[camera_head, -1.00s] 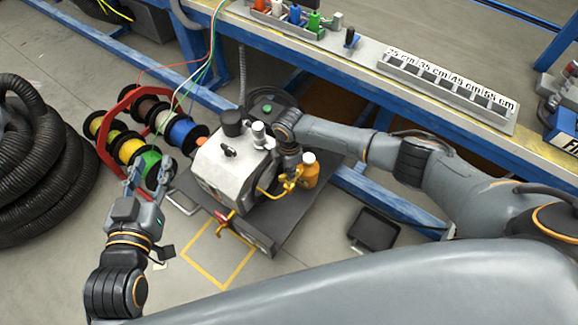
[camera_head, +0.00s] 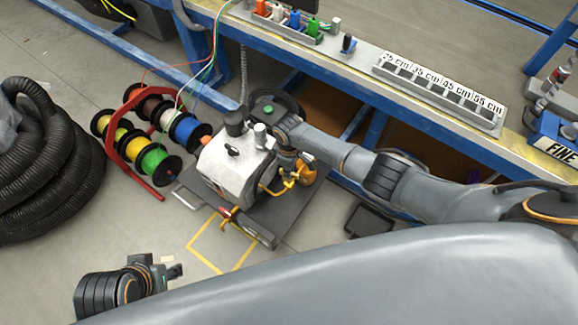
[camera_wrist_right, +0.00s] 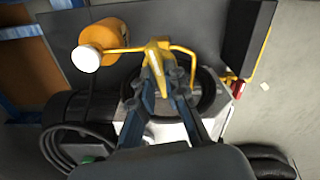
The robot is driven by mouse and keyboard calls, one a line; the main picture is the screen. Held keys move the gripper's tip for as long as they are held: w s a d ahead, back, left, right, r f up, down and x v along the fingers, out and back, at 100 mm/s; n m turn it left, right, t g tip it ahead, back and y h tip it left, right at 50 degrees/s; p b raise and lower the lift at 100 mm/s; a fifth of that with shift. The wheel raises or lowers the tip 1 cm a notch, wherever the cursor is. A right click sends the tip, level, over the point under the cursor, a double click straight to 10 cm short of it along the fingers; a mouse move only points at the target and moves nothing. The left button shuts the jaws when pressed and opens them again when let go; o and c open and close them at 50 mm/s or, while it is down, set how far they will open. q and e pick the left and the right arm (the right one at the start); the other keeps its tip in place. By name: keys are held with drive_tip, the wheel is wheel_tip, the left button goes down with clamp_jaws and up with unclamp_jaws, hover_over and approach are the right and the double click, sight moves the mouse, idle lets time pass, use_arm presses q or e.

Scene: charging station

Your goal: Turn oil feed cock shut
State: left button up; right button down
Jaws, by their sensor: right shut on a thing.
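The oil feed cock's yellow handle (camera_wrist_right: 155,56) stands at the end of thin yellow piping on the white machine (camera_head: 226,164). My right gripper (camera_wrist_right: 160,88) is shut on this handle in the right wrist view, with a finger on either side. In the head view my right gripper (camera_head: 292,170) reaches the yellow parts from above, and the wrist partly hides the handle. My left gripper (camera_head: 175,271) is low at the left, away from the machine; its fingers are too small and side-on to judge.
An orange bottle (camera_wrist_right: 108,42) with a white cap is close beside the handle. A red-handled valve (camera_head: 228,213) sits at the machine's front. A red rack of cable spools (camera_head: 154,160) stands left. A workbench (camera_head: 350,72) runs behind.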

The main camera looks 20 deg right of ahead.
use_arm(q)
drive_tip(key=shift+p+x, duration=0.5)
drive_tip(key=shift+x, duration=2.1)
use_arm(e)
drive_tip(key=shift+m, duration=1.5)
use_arm(q)
drive_tip(key=shift+s+d+f, duration=0.1)
use_arm(e)
drive_tip(key=c, duration=1.4)
unclamp_jaws()
drive_tip(key=shift+o, duration=0.2)
drive_tip(key=shift+r, duration=0.1)
wheel_tip(320, 180, up, 12)
